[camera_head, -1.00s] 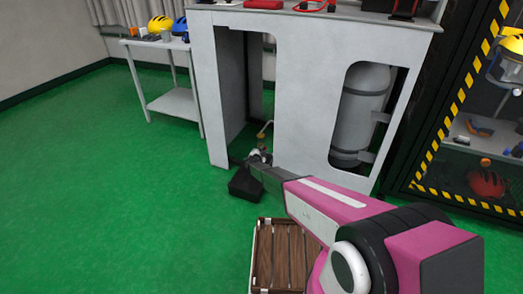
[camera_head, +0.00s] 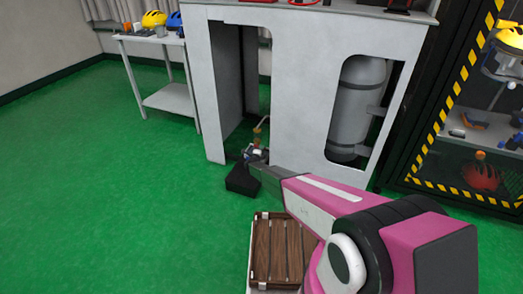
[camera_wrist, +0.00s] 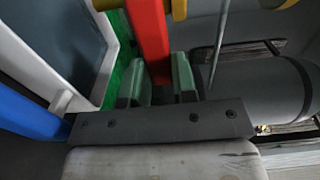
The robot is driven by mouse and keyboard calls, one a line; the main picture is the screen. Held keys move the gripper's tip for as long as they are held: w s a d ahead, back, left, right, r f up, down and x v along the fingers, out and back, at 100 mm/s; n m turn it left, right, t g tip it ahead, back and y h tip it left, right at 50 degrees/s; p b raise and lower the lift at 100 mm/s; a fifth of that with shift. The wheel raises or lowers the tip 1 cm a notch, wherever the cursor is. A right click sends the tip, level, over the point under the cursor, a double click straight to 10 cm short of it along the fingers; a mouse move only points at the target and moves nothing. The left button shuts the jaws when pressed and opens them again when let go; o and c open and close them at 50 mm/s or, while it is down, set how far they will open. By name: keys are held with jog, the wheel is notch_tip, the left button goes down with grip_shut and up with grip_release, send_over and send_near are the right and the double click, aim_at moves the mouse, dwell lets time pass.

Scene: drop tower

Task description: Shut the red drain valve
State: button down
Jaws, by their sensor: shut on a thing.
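The red drain valve's handle (camera_wrist: 150,35) is a flat red bar in the wrist view. It comes down from the top edge, and its lower end sits between the two green finger pads of my gripper (camera_wrist: 160,86). My gripper is shut on this red handle. A blue bar (camera_wrist: 30,112) lies to the left and a yellow part (camera_wrist: 112,4) shows at the top. In the head view my gripper (camera_head: 254,152) reaches into the grey cabinet's left opening, low near the floor. The red handle cannot be made out there.
The grey cabinet (camera_head: 295,95) has cut-out openings. A grey cylinder (camera_head: 357,108) stands inside its right one and also shows in the wrist view (camera_wrist: 265,90). A slatted wooden crate (camera_head: 262,250) is below my arm. A side table (camera_head: 155,45) stands left. Green floor at left is clear.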

jog(key=shift+s+f, duration=0.1)
jog(key=shift+f, duration=0.05)
dwell(0.3)
jog(key=c, duration=0.9)
grip_release()
jog(key=v, duration=1)
jog(key=shift+s+a, duration=0.15)
jog(key=shift+s, duration=0.2)
